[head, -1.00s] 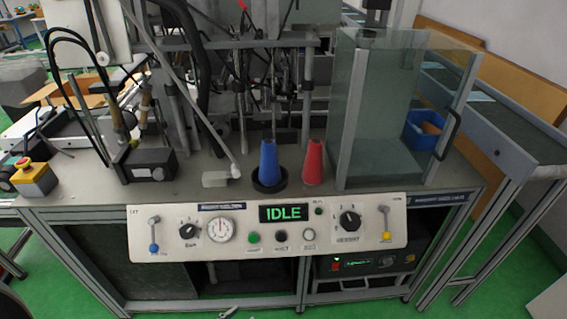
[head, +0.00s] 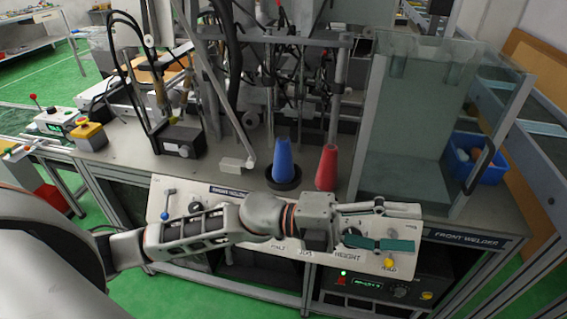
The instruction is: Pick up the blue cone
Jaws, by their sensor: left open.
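The blue cone (head: 283,160) stands upright in a dark round base (head: 284,184) near the front of the grey machine table. A red cone (head: 327,168) stands upright just to its right. My left arm reaches in from the left, across the front control panel. My left gripper (head: 392,227) is open and empty, pointing right, in front of and below the cones and apart from both. It hides much of the panel. My right gripper is not in view.
Behind the cones is a dense machine frame with posts and hoses. A clear-walled enclosure (head: 412,150) stands to the right, with a blue bin (head: 478,160) beyond it. A small white block (head: 236,163) lies left of the blue cone. The control panel (head: 160,205) slopes at the front.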

